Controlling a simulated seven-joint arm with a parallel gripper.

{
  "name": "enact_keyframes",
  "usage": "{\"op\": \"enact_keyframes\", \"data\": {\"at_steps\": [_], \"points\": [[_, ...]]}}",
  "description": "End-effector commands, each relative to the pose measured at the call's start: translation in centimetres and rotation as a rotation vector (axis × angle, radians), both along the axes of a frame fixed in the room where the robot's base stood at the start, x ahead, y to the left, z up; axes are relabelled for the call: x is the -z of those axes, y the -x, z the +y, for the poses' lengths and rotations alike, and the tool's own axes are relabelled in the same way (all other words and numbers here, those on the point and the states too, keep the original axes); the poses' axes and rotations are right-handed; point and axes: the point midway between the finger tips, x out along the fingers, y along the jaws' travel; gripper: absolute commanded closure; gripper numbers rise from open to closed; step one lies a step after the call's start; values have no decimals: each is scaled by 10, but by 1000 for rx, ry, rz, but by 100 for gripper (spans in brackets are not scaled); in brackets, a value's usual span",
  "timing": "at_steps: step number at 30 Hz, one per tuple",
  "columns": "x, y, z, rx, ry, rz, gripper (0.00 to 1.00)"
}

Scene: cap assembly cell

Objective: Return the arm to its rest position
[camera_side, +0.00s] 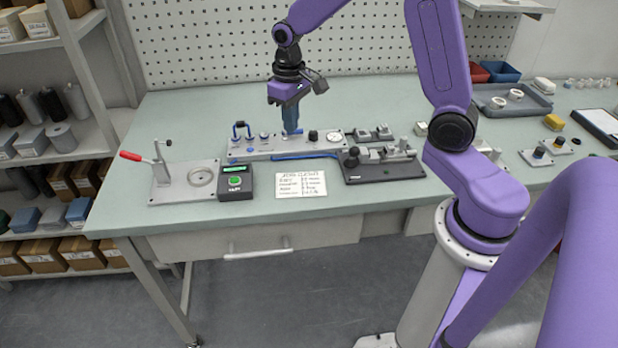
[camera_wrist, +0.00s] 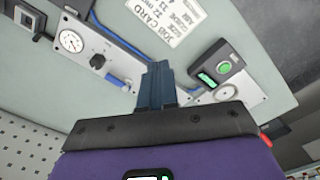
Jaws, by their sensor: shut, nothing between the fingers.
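My gripper (camera_side: 291,128) hangs pointing down over the grey fixture strip (camera_side: 262,150) near the middle of the bench in the side view. Its blue fingers are together with nothing between them. From the side view I cannot tell whether the tips touch the strip or stay just above it. In the wrist view the shut fingers (camera_wrist: 156,68) show at the centre, with the strip (camera_wrist: 122,57) behind them. My purple arm reaches in from the right of the side view.
A red-handled clamp stand (camera_side: 163,184) and a black box with a green button (camera_side: 236,181) stand at the left. A dark plate with metal fixtures (camera_side: 382,164) and a job card (camera_side: 301,184) are nearby. A pegboard (camera_side: 200,40) rises behind; the bench's back left is clear.

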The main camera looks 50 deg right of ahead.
Motion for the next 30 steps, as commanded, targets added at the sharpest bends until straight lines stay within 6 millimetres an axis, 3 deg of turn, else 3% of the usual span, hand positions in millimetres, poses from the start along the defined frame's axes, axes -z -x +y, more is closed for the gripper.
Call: {"op": "enact_keyframes", "data": {"at_steps": [6, 12, 18, 24, 30], "points": [[-21, 59, 46, -236, -2, -8, 100], [-34, 120, 71, -449, -4, -11, 100], [-42, 183, 80, -659, -8, -15, 100], [-45, 241, 75, -862, -11, -18, 100], [-45, 274, 65, -988, -14, -20, 100]]}}
